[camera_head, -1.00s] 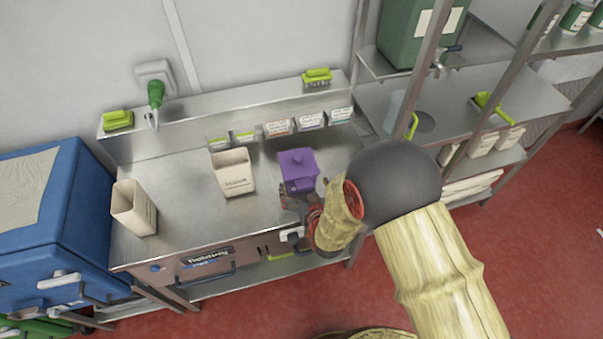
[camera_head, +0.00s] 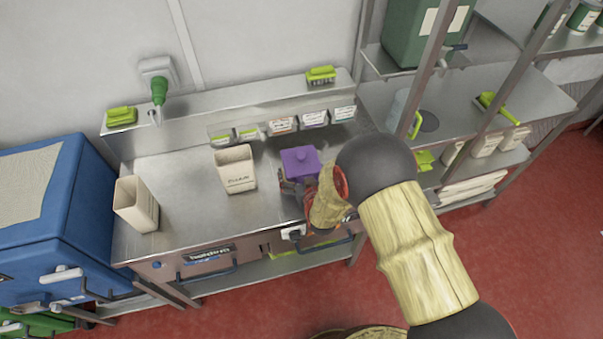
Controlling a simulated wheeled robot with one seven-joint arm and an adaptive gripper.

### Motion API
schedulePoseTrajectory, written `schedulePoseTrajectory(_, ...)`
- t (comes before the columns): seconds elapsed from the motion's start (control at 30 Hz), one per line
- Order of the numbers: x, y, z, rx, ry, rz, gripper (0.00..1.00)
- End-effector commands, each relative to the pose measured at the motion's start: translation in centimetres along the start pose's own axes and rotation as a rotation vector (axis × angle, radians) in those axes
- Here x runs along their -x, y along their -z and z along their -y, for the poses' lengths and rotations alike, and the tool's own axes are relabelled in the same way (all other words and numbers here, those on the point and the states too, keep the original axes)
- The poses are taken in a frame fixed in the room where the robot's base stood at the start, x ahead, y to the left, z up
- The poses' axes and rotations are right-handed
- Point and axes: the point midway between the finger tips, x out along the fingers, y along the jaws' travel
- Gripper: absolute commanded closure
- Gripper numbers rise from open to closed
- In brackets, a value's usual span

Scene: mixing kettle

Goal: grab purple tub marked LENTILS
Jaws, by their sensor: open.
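The purple tub (camera_head: 300,160) with a knobbed lid stands upright on the steel counter, right of the middle. Its lower front is partly hidden by my gripper, and I see no readable label on it. My gripper (camera_head: 294,187) is open at the tub's front side, its fingers low against or around the tub's near face. I cannot tell whether the fingers touch it. My arm reaches in from the lower right and covers the counter's right front corner.
A cream tub (camera_head: 235,169) with dark lettering stands left of the purple tub. Another cream tub (camera_head: 136,204) stands at the counter's left end. A raised ledge (camera_head: 230,108) with label cards runs behind. A steel shelf rack (camera_head: 460,100) stands at right.

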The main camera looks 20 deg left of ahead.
Motion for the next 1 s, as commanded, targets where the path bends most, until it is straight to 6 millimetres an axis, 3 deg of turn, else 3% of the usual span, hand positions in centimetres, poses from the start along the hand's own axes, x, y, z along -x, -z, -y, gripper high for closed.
schedulePoseTrajectory(0.13,0.03,0.0,-0.01,0.0,0.0,0.0,0.02)
schedulePoseTrajectory(1.0,0.06,-0.02,-0.02,0.0,0.0,0.0,0.51)
